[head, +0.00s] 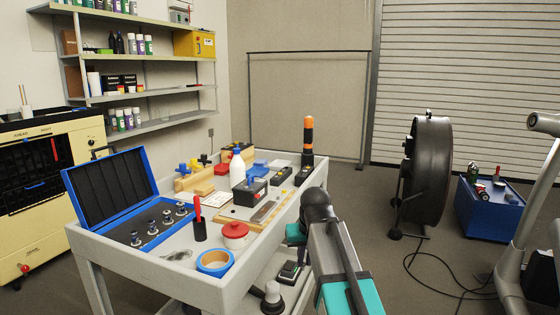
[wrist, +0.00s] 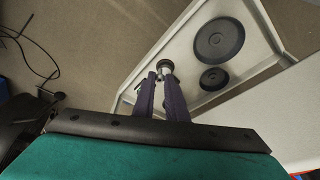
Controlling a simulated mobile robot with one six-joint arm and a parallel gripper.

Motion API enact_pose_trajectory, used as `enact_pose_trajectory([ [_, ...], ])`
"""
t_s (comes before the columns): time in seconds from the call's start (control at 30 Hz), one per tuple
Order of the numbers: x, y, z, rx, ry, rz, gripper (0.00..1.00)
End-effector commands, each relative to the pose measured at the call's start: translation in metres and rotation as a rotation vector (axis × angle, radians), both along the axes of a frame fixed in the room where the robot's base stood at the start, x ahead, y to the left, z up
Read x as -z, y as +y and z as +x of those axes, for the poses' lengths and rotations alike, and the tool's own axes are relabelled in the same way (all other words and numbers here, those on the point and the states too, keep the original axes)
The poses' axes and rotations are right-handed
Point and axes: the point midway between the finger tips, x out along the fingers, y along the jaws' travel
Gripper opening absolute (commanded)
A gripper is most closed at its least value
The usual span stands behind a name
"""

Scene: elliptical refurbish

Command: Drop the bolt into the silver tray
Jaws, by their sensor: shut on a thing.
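In the wrist view, my gripper (wrist: 164,78) is shut, its two dark purple fingers close together. A small round metallic piece, seemingly the bolt (wrist: 166,65), shows between the fingertips; its full length is hidden. In the head view my arm reaches to the right side of the grey cart (head: 110,250), and the fingertips and bolt cannot be made out. A small shiny dish (head: 178,255) lies on the cart top near its front left, beside the blue tape roll. It may be the silver tray, but it is too small to tell.
A white bottle (head: 238,166) stands farther back. In the wrist view, a pale rimmed surface (wrist: 190,75) bears two dark discs (wrist: 219,40).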

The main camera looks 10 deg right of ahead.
Motion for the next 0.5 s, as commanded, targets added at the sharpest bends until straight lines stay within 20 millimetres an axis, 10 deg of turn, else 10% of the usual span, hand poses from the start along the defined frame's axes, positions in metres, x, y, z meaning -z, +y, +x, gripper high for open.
enact_pose_trajectory([
  [0.5, -0.088, 0.006, -0.016, -0.001, -0.002, 0.0, 0.0],
])
